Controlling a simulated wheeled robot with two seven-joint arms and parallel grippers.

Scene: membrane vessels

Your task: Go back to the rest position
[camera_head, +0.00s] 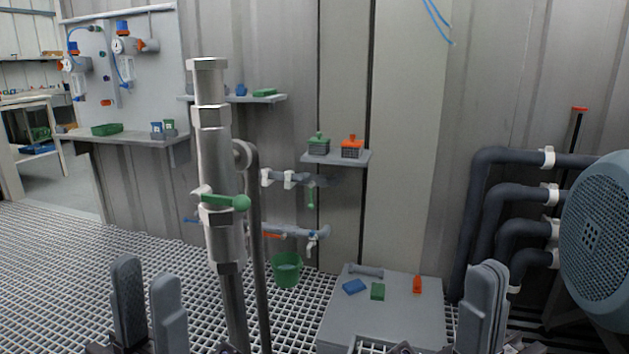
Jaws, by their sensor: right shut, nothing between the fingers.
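My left gripper (149,268) stands upright at the lower left. Its two fingers are apart with nothing between them. My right gripper (488,268) stands upright at the lower right. Its fingers are together and hold nothing. The two grippers are wide apart, one on each side of the view, and both point upward. The lower parts of both grippers are cut off by the bottom edge of the picture.
A tall metal pipe (215,160) with a green valve handle (228,202) rises between the grippers, nearer the left one. A low grey platform (400,318) with small parts, a green bucket (286,270) and a wall shelf (340,158) lie beyond. Dark pipes (490,190) and a round blue-grey housing (600,240) stand at right.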

